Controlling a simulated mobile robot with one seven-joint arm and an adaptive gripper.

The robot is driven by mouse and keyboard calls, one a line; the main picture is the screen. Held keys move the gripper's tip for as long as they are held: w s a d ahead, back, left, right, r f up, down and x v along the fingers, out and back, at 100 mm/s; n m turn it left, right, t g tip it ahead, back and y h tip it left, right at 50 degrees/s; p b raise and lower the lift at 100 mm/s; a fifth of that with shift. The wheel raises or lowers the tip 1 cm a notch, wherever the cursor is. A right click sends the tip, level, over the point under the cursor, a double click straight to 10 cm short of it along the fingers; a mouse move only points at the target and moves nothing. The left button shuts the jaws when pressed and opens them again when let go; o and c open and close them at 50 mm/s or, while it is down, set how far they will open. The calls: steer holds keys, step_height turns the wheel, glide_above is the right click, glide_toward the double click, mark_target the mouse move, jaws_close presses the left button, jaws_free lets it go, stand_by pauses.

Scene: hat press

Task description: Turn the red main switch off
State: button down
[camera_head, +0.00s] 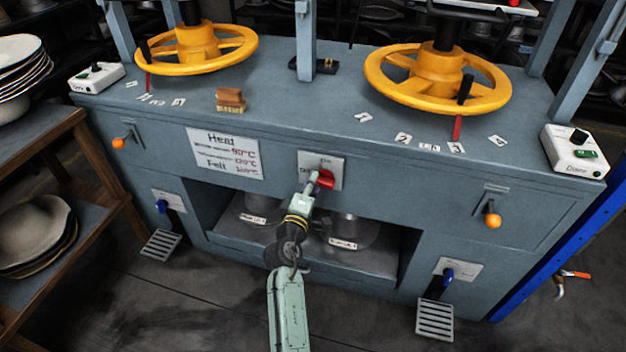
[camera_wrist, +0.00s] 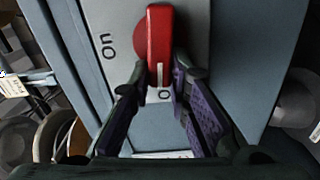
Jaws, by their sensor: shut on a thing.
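The red main switch (camera_head: 326,179) sits on a pale plate (camera_head: 334,162) on the front panel of the blue-grey machine. In the wrist view the switch (camera_wrist: 159,40) is a red bar on a round red base, beside dark lettering on the plate (camera_wrist: 112,75). The bar's near end, with a white mark, lies by a "0"-like sign; lettering resembling "On" is off to its left. My gripper (camera_head: 314,188) reaches the switch from the front. Its fingers (camera_wrist: 160,72) are on either side of the bar's near end, shut on it. They partly hide the plate.
Two yellow handwheels (camera_head: 438,78) stand on the machine top. Orange-knobbed levers (camera_head: 493,220) and blue-handled switches (camera_head: 448,275) are on the front. An open bay with metal cylinders (camera_head: 352,229) lies below. A wooden rack (camera_head: 75,117) stands at left; floor in front is clear.

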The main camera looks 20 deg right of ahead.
steer(key=shift+f+n, duration=0.15)
steer(key=shift+n, duration=0.65)
steer(key=c, duration=1.5)
jaws_free()
steer(key=shift+s+a, duration=0.1)
steer(key=v, duration=1.1)
steer(key=shift+s+a, duration=0.25)
steer(key=shift+s, duration=0.05)
